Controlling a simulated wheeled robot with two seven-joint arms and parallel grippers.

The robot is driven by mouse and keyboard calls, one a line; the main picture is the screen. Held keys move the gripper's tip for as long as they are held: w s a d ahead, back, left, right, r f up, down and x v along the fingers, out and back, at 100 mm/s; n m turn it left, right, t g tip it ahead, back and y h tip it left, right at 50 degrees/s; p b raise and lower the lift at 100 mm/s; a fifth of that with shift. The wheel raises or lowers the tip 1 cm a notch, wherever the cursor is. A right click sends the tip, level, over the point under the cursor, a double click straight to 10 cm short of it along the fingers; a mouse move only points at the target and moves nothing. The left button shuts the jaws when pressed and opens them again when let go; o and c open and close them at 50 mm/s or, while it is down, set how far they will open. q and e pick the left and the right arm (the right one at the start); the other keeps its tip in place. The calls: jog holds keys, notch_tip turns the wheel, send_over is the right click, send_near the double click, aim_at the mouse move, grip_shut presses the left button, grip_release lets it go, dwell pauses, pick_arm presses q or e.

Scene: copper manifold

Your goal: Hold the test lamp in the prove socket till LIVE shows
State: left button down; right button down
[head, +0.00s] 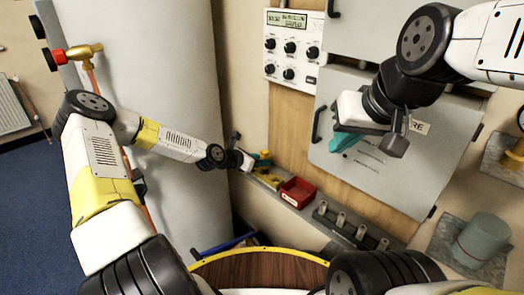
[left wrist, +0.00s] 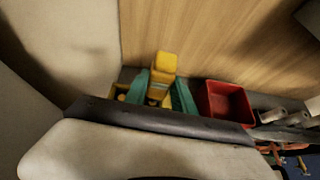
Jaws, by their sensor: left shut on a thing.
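My left gripper (head: 250,162) is at the left end of the ledge. In the left wrist view its two teal fingers (left wrist: 161,97) are shut on a yellow block-shaped thing (left wrist: 164,66), which looks like the test lamp. The lamp's lower part is hidden between the fingers. Another yellow piece (left wrist: 119,92) sits beside the left finger; I cannot tell whether it is a holder. A white panel (head: 293,48) with knobs and a small lit display is on the wall, its text too small to read. I cannot pick out the prove socket. My right gripper (head: 346,139) is in front of a grey cabinet door, its fingertips partly hidden.
A red bin (head: 297,192) stands on the ledge right of my left gripper. A rack of pale cylinders (head: 350,224) is further right. Grey cabinet doors (head: 400,165) fill the wall at right. A round wooden tabletop (head: 262,272) is in front.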

pick_arm(q)
jog(key=shift+f, duration=1.1)
dwell(0.5)
dwell(1.6)
jog(key=shift+r, duration=2.3)
jog(key=shift+r, duration=0.1)
